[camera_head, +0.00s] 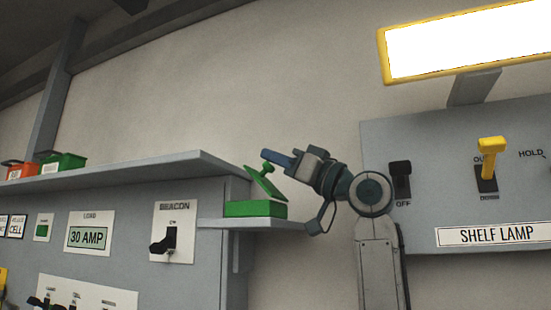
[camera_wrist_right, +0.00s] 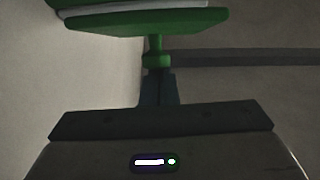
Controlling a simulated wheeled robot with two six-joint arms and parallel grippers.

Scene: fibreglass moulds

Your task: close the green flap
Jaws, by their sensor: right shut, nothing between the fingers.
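The green flap (camera_head: 266,184) stands tilted open above its green box (camera_head: 256,209), which sits on a small grey shelf at the end of the panel. A small green knob sits on the flap. My right gripper (camera_head: 268,155) is shut and empty, with its fingertips just above and beside the flap's raised upper end. In the right wrist view, the flap (camera_wrist_right: 146,22) shows at the top, and its knob (camera_wrist_right: 156,60) is right by the fingertips (camera_wrist_right: 157,78). I cannot tell whether they touch. My left gripper does not show.
The small shelf (camera_head: 285,224) joins the grey panel with the BEACON switch (camera_head: 165,240). A shelf above it on the left holds an orange bin (camera_head: 20,171) and a green bin (camera_head: 64,162). The SHELF LAMP panel (camera_head: 440,160) and its yellow lever (camera_head: 491,145) are at right.

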